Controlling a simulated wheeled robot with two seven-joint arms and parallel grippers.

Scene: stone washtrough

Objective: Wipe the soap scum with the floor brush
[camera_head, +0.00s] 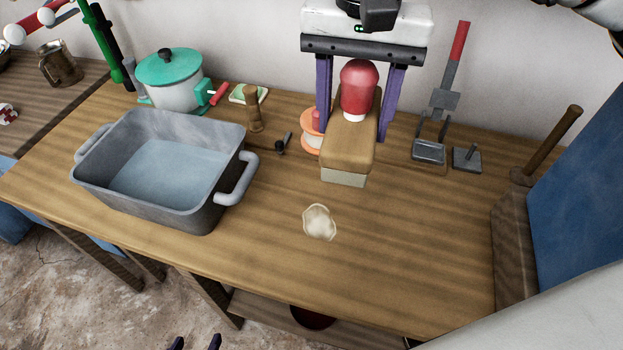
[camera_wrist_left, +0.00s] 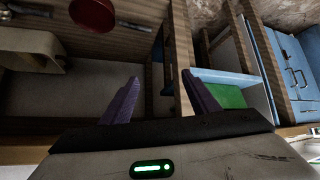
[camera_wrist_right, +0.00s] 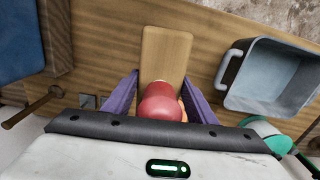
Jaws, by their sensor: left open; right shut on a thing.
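The soap scum (camera_head: 320,222) is a pale, roundish patch on the wooden tabletop, in front of the floor brush in the head view. The floor brush (camera_head: 348,148) has a wooden block, pale bristles underneath and a red knob handle. My right gripper (camera_head: 358,112) is shut on the red knob, one purple finger on each side. The brush also shows in the right wrist view (camera_wrist_right: 165,55). Whether its bristles touch the table is unclear. My left gripper (camera_head: 195,343) is open and empty, low in front of the table; it also shows in the left wrist view (camera_wrist_left: 160,95).
A grey basin (camera_head: 215,215) stands left of the scum. Behind are a teal-lidded pot (camera_head: 170,70), a wooden peg-like piece (camera_head: 253,110) and an orange-and-white round item (camera_head: 312,143). A dustpan-like tool (camera_head: 430,150) lies back right. The tabletop around the scum is clear.

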